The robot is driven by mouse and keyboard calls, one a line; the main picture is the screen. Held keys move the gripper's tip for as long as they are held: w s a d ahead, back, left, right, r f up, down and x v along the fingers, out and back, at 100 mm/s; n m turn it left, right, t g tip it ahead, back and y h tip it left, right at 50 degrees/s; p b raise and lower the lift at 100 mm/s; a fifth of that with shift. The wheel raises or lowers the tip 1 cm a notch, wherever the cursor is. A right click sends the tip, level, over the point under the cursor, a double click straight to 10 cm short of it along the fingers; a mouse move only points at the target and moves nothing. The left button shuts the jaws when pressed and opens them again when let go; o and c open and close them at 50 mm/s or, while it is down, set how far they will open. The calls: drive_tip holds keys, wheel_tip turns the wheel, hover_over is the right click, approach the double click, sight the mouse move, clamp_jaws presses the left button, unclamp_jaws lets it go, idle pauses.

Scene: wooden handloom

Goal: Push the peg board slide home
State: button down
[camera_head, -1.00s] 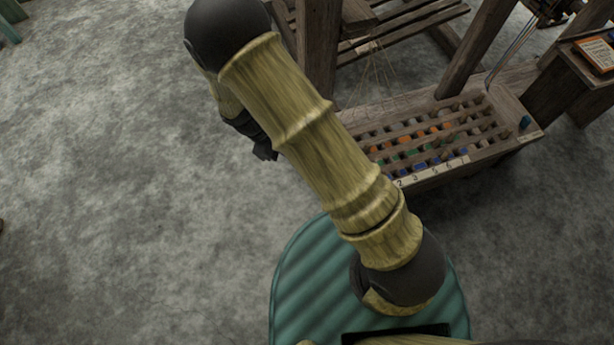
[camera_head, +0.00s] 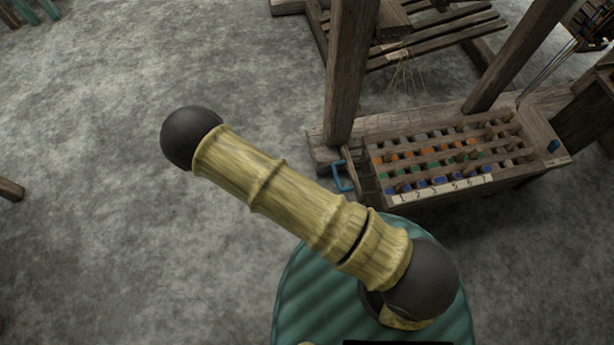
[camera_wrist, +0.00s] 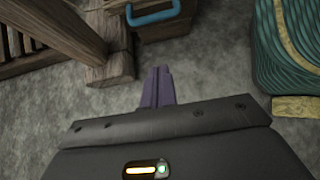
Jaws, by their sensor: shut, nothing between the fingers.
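The peg board (camera_head: 440,155) is a wooden frame with rows of holes and coloured pegs in orange, green and blue, on the right in the head view. A numbered strip (camera_head: 440,188) runs along its near edge. A blue handle (camera_head: 341,176) sticks out at its left end. The handle also shows at the top of the wrist view (camera_wrist: 153,16), on a wooden end face. My gripper (camera_wrist: 158,72) shows in the wrist view with its purple fingers together and empty, over bare floor short of the handle. The head view does not show my gripper; my arm hides that area.
A wooden loom post (camera_head: 350,75) rises beside the board's left end; its foot shows near the fingers in the wrist view (camera_wrist: 108,72). A slanted beam (camera_head: 515,55) stands behind the board.

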drive_tip(key=w+d+f+b, duration=0.3)
drive_tip(key=d+f+b, duration=0.1)
drive_tip(key=d, duration=0.6)
drive_tip(key=shift+d+f+b, duration=0.3)
drive_tip(key=shift+d+f, duration=0.1)
drive_tip(key=shift+f, duration=0.15)
